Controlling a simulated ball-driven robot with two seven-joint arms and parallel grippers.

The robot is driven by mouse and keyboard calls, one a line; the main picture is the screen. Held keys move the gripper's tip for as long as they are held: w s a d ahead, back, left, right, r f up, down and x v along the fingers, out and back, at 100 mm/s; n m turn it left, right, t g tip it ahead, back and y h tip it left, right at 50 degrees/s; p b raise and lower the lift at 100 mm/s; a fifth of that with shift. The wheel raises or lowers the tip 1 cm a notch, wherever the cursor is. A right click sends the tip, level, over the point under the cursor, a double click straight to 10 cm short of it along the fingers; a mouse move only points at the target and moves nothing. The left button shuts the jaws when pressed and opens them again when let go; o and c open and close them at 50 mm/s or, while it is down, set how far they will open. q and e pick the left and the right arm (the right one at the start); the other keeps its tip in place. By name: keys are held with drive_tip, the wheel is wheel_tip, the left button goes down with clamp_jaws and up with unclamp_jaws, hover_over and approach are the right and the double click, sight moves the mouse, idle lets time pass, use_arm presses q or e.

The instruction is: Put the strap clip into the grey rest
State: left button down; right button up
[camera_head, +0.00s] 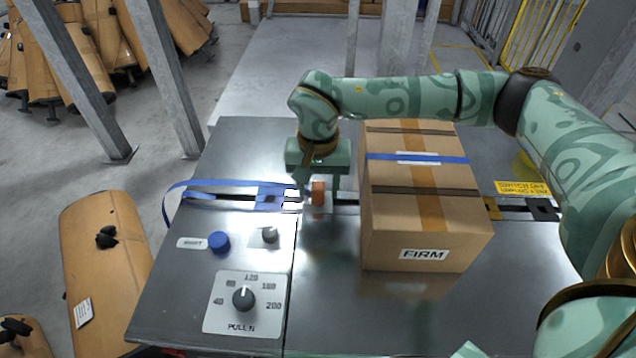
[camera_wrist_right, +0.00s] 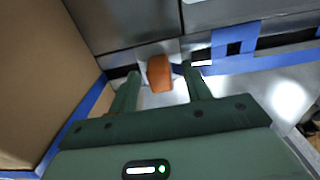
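An orange block-like piece (camera_head: 318,192), which looks like the strap clip, is at the table slot, left of the cardboard box. It also shows in the right wrist view (camera_wrist_right: 159,73). My right gripper (camera_head: 320,203) points down around it with its fingers apart. In the right wrist view the fingertips (camera_wrist_right: 161,70) stand on either side of the clip, with gaps showing. A pale grey plate (camera_wrist_right: 150,54) lies just behind the clip; I cannot tell if it is the grey rest. My left gripper is not in view.
A cardboard box (camera_head: 424,200) marked FIRM stands close right of the gripper. A blue strap (camera_head: 225,184) runs to the left edge. A blue button (camera_head: 219,242), small grey knob (camera_head: 270,234) and dial (camera_head: 243,298) sit at front left. The front middle of the table is clear.

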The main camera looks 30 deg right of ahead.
use_arm(q)
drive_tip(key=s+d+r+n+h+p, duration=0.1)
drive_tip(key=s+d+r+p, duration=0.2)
drive_tip(key=p, duration=0.4)
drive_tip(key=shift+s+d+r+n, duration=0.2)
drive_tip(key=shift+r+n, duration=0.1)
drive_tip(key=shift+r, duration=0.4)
use_arm(e)
wheel_tip(320, 180, up, 16)
drive_tip(key=shift+r, duration=0.15)
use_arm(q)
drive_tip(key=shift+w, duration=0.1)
